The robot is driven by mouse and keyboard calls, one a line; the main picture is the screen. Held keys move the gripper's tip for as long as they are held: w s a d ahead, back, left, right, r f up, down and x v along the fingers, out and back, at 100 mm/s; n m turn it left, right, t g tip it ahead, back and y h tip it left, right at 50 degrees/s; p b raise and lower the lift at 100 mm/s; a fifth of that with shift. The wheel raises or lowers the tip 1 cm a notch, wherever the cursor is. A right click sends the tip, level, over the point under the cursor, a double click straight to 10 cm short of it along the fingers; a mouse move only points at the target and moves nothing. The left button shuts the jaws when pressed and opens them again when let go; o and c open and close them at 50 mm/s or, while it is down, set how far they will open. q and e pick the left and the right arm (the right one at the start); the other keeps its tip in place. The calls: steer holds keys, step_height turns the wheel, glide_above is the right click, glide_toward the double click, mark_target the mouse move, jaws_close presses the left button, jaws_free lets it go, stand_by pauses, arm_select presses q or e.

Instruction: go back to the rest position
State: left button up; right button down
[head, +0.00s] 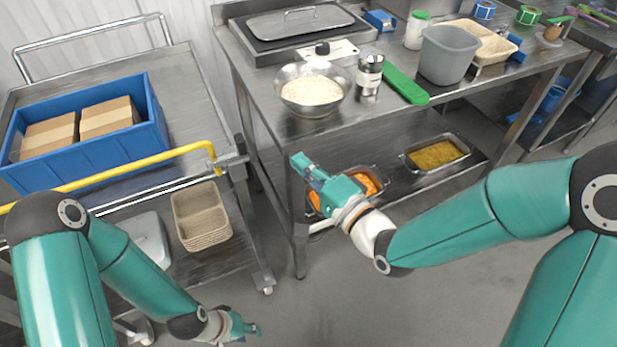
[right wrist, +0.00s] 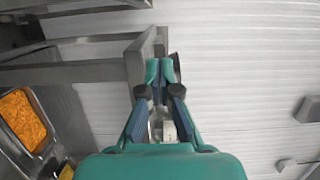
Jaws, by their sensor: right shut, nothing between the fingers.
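My right gripper (head: 302,163) is shut and empty in front of the left end of the steel work table, above the lower shelf. In the right wrist view its fingertips (right wrist: 160,70) are together, with a grey table frame just beyond them. My left gripper (head: 250,329) hangs low over the floor near the bottom edge of the head view, right of the cart. It is too small there to tell whether it is open or shut.
A steel bowl of rice (head: 312,92) stands on the work table (head: 285,125). Pans of orange food (head: 367,182) and yellow food (head: 438,155) sit on its lower shelf. A cart at left holds a blue crate (head: 90,152) and stacked trays (head: 203,215). The floor between is clear.

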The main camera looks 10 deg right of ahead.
arm_select(q)
step_height(320, 180, down, 2)
steer(key=shift+f+b, duration=0.1)
steer(key=shift+b, duration=0.55)
arm_select(e)
steer(key=shift+v, duration=0.75)
